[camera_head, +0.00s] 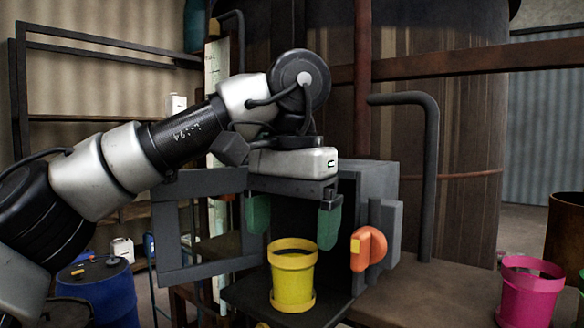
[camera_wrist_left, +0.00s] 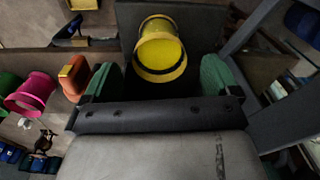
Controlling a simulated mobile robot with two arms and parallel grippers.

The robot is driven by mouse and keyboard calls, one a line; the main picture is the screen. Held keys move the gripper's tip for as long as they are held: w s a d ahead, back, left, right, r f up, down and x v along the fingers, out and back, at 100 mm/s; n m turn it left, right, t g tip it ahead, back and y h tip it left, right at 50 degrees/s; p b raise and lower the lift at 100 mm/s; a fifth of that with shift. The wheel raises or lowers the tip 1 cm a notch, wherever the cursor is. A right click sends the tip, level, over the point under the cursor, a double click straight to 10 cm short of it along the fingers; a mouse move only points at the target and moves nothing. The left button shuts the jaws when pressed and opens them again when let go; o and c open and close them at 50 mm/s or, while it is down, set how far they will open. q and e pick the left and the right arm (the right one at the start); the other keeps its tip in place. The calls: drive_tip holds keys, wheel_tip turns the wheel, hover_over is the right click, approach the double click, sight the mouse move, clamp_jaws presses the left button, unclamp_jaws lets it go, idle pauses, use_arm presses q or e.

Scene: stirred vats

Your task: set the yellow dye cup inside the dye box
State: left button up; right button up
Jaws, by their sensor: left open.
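The yellow dye cup (camera_head: 293,277) stands upright on a dark flat plate (camera_head: 248,298) at the front of a grey box (camera_head: 382,180), which looks like the dye box. The box is open at the front and dark inside. My left gripper (camera_head: 293,220) hangs just above the cup, its green fingers spread wide and empty. In the left wrist view the cup (camera_wrist_left: 160,48) shows beyond and between the open fingers (camera_wrist_left: 160,78), apart from them. The gripper hides part of the box's opening. My right gripper is out of view.
An orange knob (camera_head: 368,248) sticks out at the box's right side. A square grey frame (camera_head: 165,230) stands at its left. A pink cup (camera_head: 530,290) is on the brown bench (camera_head: 430,292) to the right. A dark bent pipe (camera_head: 430,180) rises behind the bench.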

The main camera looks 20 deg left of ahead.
sight(293, 249)
use_arm(q)
drive_tip(key=r, duration=0.6)
drive_tip(key=shift+s+d+r, duration=0.15)
drive_tip(key=shift+s+r, duration=0.05)
drive_tip(key=shift+r, duration=0.05)
wheel_tip(293, 249, up, 3)
drive_tip(key=shift+r, duration=0.1)
